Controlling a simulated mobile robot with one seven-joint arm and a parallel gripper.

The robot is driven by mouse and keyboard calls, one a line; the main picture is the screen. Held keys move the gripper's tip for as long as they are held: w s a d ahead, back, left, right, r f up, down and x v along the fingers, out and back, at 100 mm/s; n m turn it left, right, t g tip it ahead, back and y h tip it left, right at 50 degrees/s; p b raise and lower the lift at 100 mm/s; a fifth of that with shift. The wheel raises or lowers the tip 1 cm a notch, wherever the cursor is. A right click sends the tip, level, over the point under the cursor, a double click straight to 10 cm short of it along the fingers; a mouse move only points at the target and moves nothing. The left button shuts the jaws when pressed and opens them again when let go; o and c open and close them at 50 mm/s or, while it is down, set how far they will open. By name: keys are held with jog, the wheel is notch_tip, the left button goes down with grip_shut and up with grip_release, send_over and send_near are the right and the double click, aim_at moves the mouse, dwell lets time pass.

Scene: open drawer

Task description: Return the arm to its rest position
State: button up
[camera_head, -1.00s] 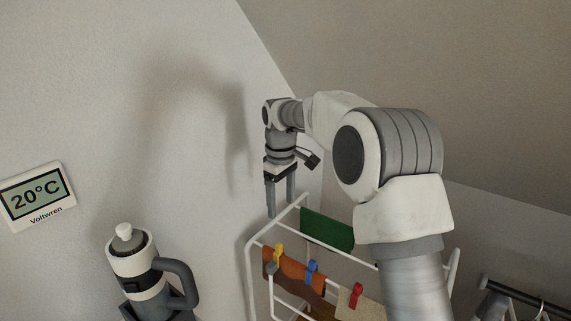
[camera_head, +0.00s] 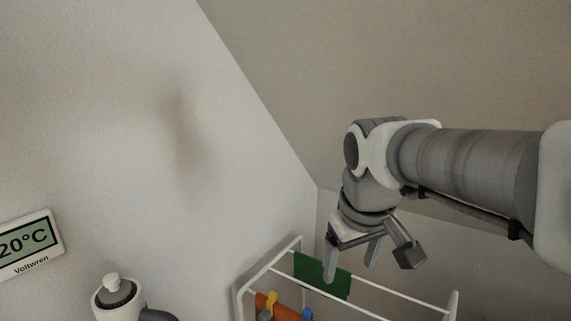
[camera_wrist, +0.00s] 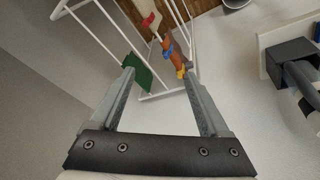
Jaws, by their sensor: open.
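My gripper (camera_head: 350,262) hangs from my bent arm in the head view, fingers pointing down, above the drying rack (camera_head: 272,262). Its two fingers are apart with nothing between them. One fingertip overlaps the green cloth (camera_head: 312,275) in the head view; I cannot tell whether they touch. In the wrist view the open fingers (camera_wrist: 163,78) show the rack (camera_wrist: 97,37) and the green cloth (camera_wrist: 138,70) beyond them. No drawer is in view.
An orange cloth (camera_wrist: 178,54) with clips hangs on the rack. A white and grey flask (camera_head: 115,298) stands at the lower left. The space above the rack's left side is clear.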

jog(key=s+d+f+m+t, duration=0.1)
jog(key=s+d+f+m, duration=0.1)
jog(key=s, duration=0.4)
jog(key=s+d+f+m, duration=0.1)
jog(key=s+f+m, duration=0.1)
jog(key=s, duration=0.4)
jog(key=shift+d+t, duration=0.35)
jog(key=shift+t, duration=0.05)
dwell(0.9)
